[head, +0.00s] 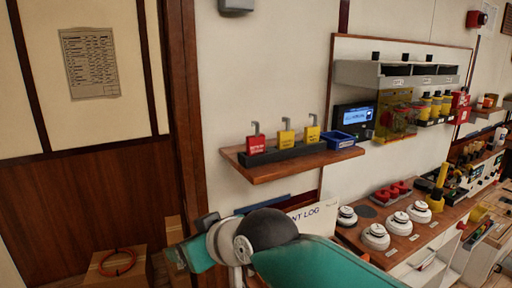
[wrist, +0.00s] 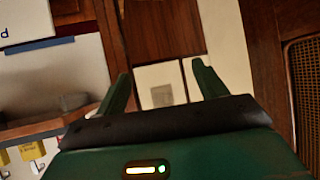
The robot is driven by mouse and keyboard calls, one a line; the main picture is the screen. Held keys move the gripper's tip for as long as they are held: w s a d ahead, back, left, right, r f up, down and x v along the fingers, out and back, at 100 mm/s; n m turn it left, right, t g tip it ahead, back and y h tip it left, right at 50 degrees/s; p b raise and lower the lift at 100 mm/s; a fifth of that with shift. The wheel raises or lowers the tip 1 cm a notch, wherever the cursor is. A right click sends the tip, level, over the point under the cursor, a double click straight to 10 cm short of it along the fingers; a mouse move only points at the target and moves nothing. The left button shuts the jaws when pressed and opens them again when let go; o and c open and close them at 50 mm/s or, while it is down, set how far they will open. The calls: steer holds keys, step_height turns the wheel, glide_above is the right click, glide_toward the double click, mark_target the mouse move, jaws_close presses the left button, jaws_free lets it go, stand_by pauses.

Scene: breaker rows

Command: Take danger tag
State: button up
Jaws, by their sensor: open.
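A red tag (head: 256,144) with white lettering and a grey hook stands upright in a dark holder (head: 287,153) on a small wooden wall shelf. It looks like the danger tag, though its words are too small to read. Two yellow tags (head: 286,137) (head: 313,134) stand to its right in the same holder. My gripper (wrist: 163,88) is open in the wrist view, with nothing between its fingers. A yellow tag (wrist: 33,150) shows at the lower left of that view, apart from the fingers. The red tag cannot be made out there.
A blue bin (head: 337,139) sits at the shelf's (head: 264,173) right end. A lower counter holds white round detectors (head: 376,237). A yellow-green transparent box (head: 393,115) hangs on the board at right. A cardboard box (head: 118,270) with an orange ring stands at lower left.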

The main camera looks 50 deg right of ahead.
steer(key=d+r+m+t+h, duration=0.1)
steer(key=d+r+t+h, duration=0.15)
steer(key=d+r, duration=0.5)
steer(key=m+t+h, duration=0.2)
steer(key=t+h, duration=0.1)
glide_toward(257, 144)
steer(key=x, duration=1.1)
steer(key=shift+f, duration=0.1)
steer(key=shift+s, duration=0.1)
steer(key=c, duration=1.1)
steer(key=shift+o, duration=0.2)
